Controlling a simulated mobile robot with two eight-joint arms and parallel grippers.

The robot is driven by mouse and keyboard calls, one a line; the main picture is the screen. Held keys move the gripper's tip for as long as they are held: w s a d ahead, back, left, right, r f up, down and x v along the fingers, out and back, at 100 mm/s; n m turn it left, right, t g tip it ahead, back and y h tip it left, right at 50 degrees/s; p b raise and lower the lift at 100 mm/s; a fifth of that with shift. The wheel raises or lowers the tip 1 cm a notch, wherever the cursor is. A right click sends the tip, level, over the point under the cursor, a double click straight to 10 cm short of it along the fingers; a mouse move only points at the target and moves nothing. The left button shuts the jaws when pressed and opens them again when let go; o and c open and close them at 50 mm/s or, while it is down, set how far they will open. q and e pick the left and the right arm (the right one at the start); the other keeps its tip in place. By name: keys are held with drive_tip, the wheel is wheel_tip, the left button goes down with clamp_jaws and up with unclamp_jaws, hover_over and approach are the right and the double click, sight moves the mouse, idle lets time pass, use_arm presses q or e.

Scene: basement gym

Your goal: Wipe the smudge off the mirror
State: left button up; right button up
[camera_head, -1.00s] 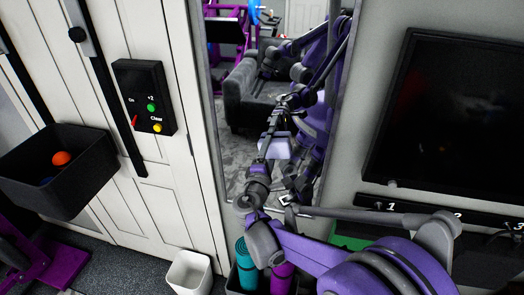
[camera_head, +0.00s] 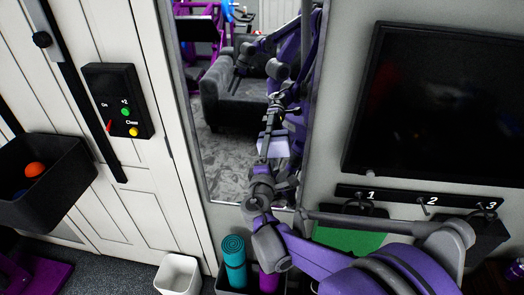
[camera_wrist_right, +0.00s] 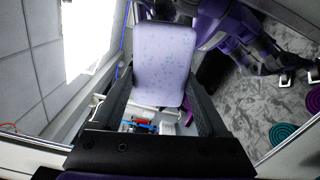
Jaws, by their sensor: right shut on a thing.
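The mirror (camera_head: 226,172) is a tall framed panel on the wall between the white door and the dark screen. It reflects a grey sofa, a carpet and my own arm. My right gripper (camera_head: 264,172) is in front of its lower part, shut on a pale lavender, speckled cloth or pad (camera_head: 274,146). In the right wrist view the pad (camera_wrist_right: 165,58) stands out between both fingers of the gripper (camera_wrist_right: 160,92). I cannot tell whether the pad touches the glass. I cannot make out the smudge. My left gripper is not in view.
A dark bin (camera_head: 60,185) with balls hangs at the left by a control box (camera_head: 118,102). A white bin (camera_head: 178,274) and rolled mats (camera_head: 234,260) stand below the mirror. A numbered hook rack (camera_head: 420,200) is under the screen (camera_head: 435,100) at right.

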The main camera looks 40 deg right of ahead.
drive_tip(key=shift+s+d, duration=0.35)
drive_tip(key=shift+s+a, duration=0.35)
drive_tip(key=shift+a, duration=0.1)
drive_tip(key=v, duration=0.3)
drive_tip(key=shift+s+a+p, duration=0.1)
drive_tip(key=shift+a+p, duration=0.1)
drive_tip(key=shift+p, duration=0.15)
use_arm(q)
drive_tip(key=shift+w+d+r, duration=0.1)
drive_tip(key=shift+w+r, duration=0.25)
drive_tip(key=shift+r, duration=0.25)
use_arm(e)
drive_tip(key=shift+s+a, duration=0.45)
drive_tip(key=shift+a, duration=0.1)
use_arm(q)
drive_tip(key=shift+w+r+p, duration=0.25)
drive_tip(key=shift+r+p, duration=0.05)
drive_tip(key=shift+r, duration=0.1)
use_arm(e)
drive_tip(key=shift+v, duration=1.45)
